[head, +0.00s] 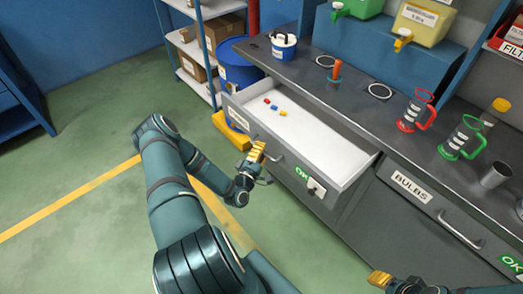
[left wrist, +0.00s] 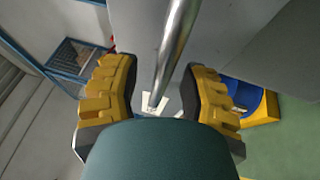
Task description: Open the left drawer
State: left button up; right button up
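The left drawer (head: 325,150) stands pulled out from the grey workbench, its white inside showing with several small red, blue and yellow pieces in it. My left gripper (head: 257,153) is at the handle (head: 274,155) on the drawer's front. In the left wrist view the yellow fingers (left wrist: 160,100) are apart, with the metal handle bar (left wrist: 176,45) running between them; I see gaps on both sides. My right gripper (head: 380,279) shows only partly at the bottom edge, in front of the bench; its finger opening is unclear.
The closed BULBS drawer (head: 410,215) is to the right. A blue drum (head: 238,68) stands behind the drawer's left end. Green floor is free at left.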

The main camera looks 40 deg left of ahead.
pick_arm(q)
jog(key=shift+s, duration=0.1)
jog(key=v, duration=1.2)
